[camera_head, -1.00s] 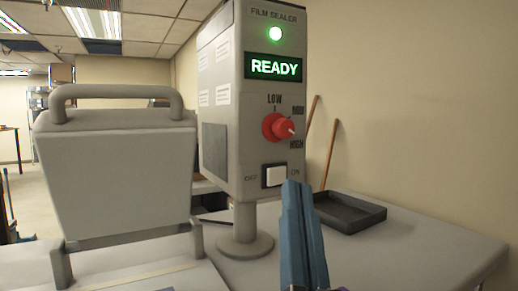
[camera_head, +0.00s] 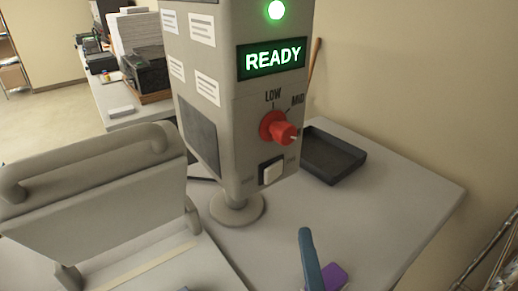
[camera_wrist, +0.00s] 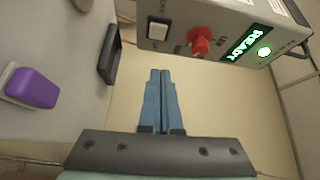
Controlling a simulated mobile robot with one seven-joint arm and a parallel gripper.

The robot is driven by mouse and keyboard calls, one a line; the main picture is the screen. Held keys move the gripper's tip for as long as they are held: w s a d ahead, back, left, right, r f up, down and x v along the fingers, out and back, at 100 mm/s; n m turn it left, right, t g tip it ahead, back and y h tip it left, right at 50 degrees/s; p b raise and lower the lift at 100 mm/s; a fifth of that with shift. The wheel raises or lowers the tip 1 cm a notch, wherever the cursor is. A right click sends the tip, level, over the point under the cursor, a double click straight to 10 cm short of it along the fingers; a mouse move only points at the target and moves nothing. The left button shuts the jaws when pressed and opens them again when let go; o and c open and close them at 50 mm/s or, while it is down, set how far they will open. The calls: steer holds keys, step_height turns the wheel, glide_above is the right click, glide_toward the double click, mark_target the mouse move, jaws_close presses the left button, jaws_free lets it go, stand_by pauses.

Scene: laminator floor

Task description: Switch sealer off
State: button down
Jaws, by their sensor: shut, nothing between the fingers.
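The film sealer (camera_head: 225,95) stands on a round foot on the table, its screen (camera_head: 272,60) reading READY in green under a lit green lamp (camera_head: 275,10). Its white rocker switch (camera_head: 272,172) sits in a black frame low on the front, below a red knob (camera_head: 284,132). I cannot tell which way the rocker is pressed. In the wrist view the switch (camera_wrist: 158,29) is above and close to the line of my fingertips, with a gap. My gripper (camera_head: 306,234) has blue fingers, shut and empty, below and in front of the switch; it also shows in the wrist view (camera_wrist: 160,73).
A dark tray (camera_head: 333,157) lies on the table right of the sealer. A purple object (camera_head: 334,276) is near my gripper. A grey hinged part with a handle (camera_head: 95,195) stands at the left. Bare tabletop (camera_head: 390,195) lies at the right.

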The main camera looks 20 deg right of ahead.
steer(key=shift+m+g, duration=0.3)
steer(key=shift+m, duration=0.2)
steer(key=shift+f, duration=0.15)
glide_toward(276, 172)
steer(key=w+d, duration=0.2)
steer(key=d, duration=0.1)
steer(key=shift+w+a+p, duration=0.1)
steer(key=shift+w+a, duration=0.2)
steer(key=shift+w, duration=0.3)
steer(key=shift+w+a+p, duration=0.1)
steer(key=shift+w+a, duration=0.2)
steer(key=shift+w, duration=0.3)
steer(key=shift+w+a+p, duration=0.1)
steer(key=shift+w+a, duration=0.25)
steer(key=shift+w, duration=0.25)
